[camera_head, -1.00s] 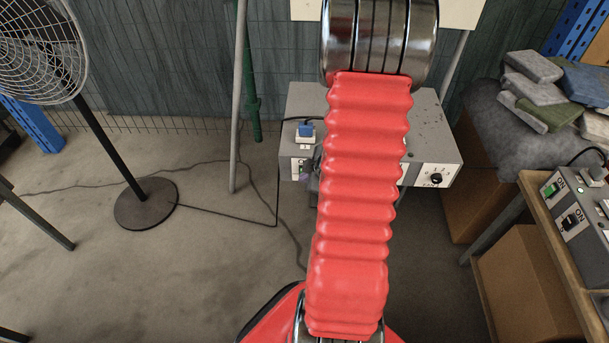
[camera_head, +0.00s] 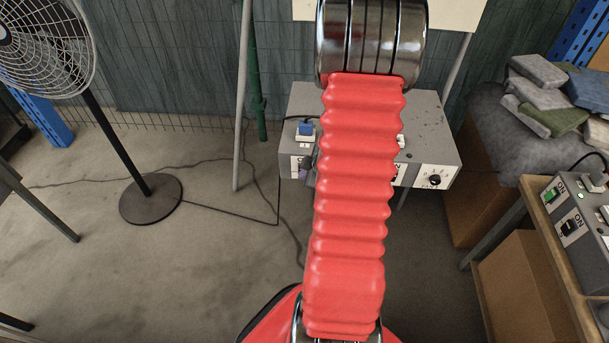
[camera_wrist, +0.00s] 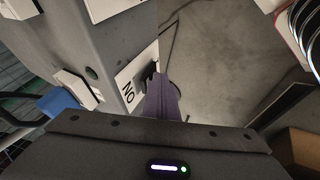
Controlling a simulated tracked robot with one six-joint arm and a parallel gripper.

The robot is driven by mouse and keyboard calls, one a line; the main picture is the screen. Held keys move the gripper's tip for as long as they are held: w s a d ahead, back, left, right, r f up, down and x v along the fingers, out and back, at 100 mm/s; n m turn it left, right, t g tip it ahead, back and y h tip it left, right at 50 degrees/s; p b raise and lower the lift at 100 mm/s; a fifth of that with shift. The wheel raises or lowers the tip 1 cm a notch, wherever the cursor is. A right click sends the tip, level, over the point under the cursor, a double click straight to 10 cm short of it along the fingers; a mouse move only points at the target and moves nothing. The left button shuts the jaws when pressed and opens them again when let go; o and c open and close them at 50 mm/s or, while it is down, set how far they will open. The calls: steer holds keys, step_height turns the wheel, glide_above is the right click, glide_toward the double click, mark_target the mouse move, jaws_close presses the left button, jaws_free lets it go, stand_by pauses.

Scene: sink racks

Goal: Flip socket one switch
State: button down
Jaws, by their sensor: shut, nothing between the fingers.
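The grey socket box (camera_head: 428,128) stands at the back centre in the head view, partly hidden behind my red arm. A blue plug (camera_head: 306,128) sits in a white socket on its left top. Below it, on the front face, is a white switch label (camera_head: 299,166). In the wrist view the label (camera_wrist: 128,92) reads ON, turned over, and a dark switch sits at its edge. My gripper (camera_wrist: 160,82), with purple fingers, is shut and empty, its tips right at this switch. Whether they touch it, and the switch's position, I cannot tell. The blue plug (camera_wrist: 58,102) shows at the left.
A fan (camera_head: 150,198) stands at the left with its cable on the floor. A grey pole (camera_head: 242,100) rises left of the box. A wooden table (camera_head: 545,225) with another switch box (camera_head: 578,235) is at the right. The floor in front is clear.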

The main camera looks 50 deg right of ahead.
steer(key=shift+r, duration=0.85)
steer(key=s+a+r, duration=0.4)
steer(key=s+r, duration=0.3)
steer(key=r, duration=0.1)
steer(key=shift+s+a+r, duration=0.3)
steer(key=shift+s+a, duration=0.05)
steer(key=shift+s, duration=0.05)
stand_by(0.6)
steer(key=shift+s+d, duration=0.1)
stand_by(0.6)
